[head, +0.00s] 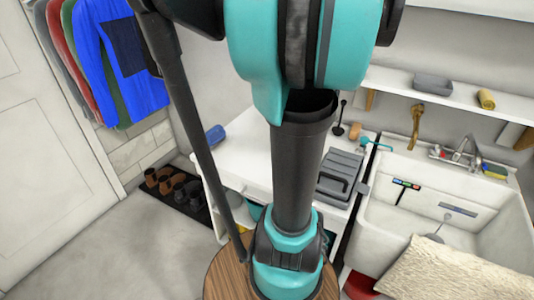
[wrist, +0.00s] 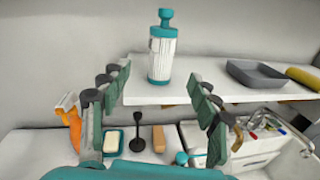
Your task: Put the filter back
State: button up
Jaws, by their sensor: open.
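The filter (wrist: 161,52) is a white pleated cylinder with teal caps and a teal knob on top. It stands upright on the white shelf (wrist: 225,88) in the wrist view. My gripper (wrist: 155,88) is open and empty, its two fingers apart to the left and right of the filter in the picture. The filter appears beyond the fingertips; whether it touches them I cannot tell, but no contact shows. In the head view my arm covers the middle, and neither the filter nor the gripper's fingers can be made out.
A grey tray (wrist: 262,76) and a yellow roll (wrist: 304,77) share the shelf, right of the filter. Below are a soap dish (wrist: 113,142), a black stand (wrist: 135,143) and a wooden block (wrist: 159,138). The sink (head: 400,210) stands right; floor at left is open.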

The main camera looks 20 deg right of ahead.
jog(key=s+a+f+m+g+y, duration=0.2)
jog(key=a+f+m+y, duration=0.4)
jog(key=a+f+m, duration=0.95)
jog(key=s+a+f+m+y, duration=0.2)
jog(key=a+f, duration=0.3)
jog(key=a, duration=0.3)
jog(key=s+a+f+m+g+y, duration=0.1)
jog(key=s+a+f+y, duration=0.3)
jog(key=a, duration=0.4)
jog(key=s+a+f+m+g+y, duration=0.1)
jog(key=s+a+f+m+y, duration=0.1)
jog(key=a, duration=0.6)
notch_tip(320, 180, down, 4)
jog(key=shift+s+a+r+m+y, duration=0.1)
jog(key=shift+s+a+m+y, duration=0.25)
jog(key=shift+m+y, duration=0.55)
jog(key=shift+d, duration=0.1)
